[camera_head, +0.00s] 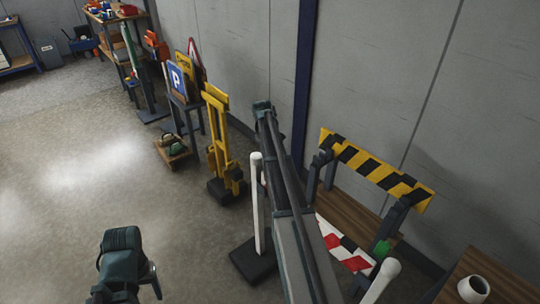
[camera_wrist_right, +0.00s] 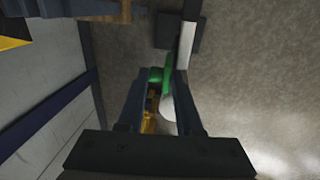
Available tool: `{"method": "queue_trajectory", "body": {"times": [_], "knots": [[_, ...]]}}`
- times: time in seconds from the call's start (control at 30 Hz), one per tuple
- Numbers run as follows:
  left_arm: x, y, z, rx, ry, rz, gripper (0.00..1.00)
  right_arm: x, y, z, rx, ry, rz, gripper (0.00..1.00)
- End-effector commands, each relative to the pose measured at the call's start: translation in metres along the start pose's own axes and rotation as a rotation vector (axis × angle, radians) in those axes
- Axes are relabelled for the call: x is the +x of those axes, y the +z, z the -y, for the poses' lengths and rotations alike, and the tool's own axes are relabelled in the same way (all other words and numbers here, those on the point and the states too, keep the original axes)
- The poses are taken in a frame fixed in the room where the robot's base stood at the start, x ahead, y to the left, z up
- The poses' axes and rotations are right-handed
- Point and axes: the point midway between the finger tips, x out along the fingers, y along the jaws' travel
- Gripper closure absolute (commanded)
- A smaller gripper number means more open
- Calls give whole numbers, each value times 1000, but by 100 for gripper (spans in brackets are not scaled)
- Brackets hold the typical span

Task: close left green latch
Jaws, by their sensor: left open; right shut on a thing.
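A folding barrier has a black-and-yellow striped board (camera_head: 375,168) at its top and a red-and-white striped board (camera_head: 345,248) lower down. One green latch (camera_head: 382,248) shows at its right side. In the right wrist view, a green latch (camera_wrist_right: 157,75) lies between the fingers of my right gripper (camera_wrist_right: 160,90), which is shut on it; a white rounded piece is close by. My right arm crosses the head view and hides the barrier's left side. My left gripper (camera_head: 140,280) is open and empty over the floor at the bottom left, away from the barrier.
White posts (camera_head: 258,200) stand near the barrier, one on a dark base. A yellow stand (camera_head: 219,140), a blue parking sign (camera_head: 177,80) and a laden shelf (camera_head: 115,40) line the wall. A white cup (camera_head: 473,289) is at the lower right. The left floor is clear.

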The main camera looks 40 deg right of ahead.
Motion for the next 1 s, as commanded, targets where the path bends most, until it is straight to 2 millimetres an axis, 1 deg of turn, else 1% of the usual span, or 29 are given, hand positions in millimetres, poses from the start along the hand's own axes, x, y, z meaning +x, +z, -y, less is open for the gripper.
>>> {"method": "queue_trajectory", "body": {"times": [1.0], "knots": [[10, -1, -1, 0, 0, 0, 38, -1, 2, 13, 0, 186, 3, 100]]}}
